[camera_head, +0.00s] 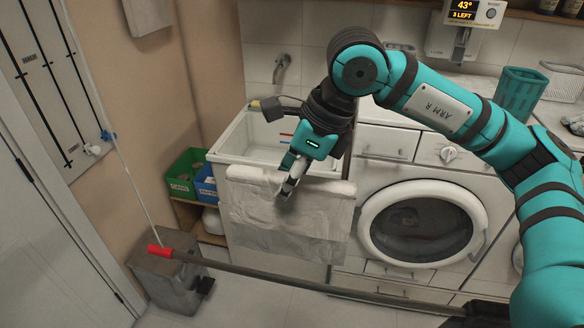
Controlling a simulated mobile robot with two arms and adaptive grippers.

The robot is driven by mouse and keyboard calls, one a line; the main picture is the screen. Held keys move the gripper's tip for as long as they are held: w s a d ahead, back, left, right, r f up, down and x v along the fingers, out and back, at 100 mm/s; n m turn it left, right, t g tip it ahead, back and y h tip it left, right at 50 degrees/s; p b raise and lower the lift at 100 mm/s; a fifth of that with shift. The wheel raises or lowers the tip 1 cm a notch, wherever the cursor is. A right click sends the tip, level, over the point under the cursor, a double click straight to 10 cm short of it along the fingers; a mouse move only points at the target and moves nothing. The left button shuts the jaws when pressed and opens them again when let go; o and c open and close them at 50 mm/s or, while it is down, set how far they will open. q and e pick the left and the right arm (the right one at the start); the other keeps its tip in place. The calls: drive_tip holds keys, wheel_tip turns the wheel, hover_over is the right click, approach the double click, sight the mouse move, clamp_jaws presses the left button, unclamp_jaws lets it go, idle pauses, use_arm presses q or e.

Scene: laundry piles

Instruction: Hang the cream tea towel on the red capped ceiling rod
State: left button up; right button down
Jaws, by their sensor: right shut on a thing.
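The cream tea towel (262,211) hangs spread out in front of the white sink. My right gripper (290,188) is shut on the towel's upper part. The rod (300,279) with a red cap (160,251) at its left end runs across the lower part of the view. The towel's lower edge shows just above the rod in the picture; I cannot tell how far apart they are in depth. The rod's right end is unclear near my right arm. My left gripper is not in view.
The sink (228,138) and washing machine (422,222) stand behind the towel. A cord (133,185) runs up from the rod's capped end. A grey bin (165,280) and green crate (183,178) stand at the left. Floor shows in front.

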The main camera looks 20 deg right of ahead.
sight(277, 277)
drive_tip(key=shift+s+a+p, duration=1.1)
drive_tip(key=shift+s+a, duration=0.8)
drive_tip(key=shift+s, duration=0.95)
wheel_tip(277, 277, down, 16)
drive_tip(key=b, duration=1.8)
drive_tip(key=shift+w+f, duration=0.1)
drive_tip(key=c, duration=0.9)
unclamp_jaws()
drive_tip(key=v, duration=1.2)
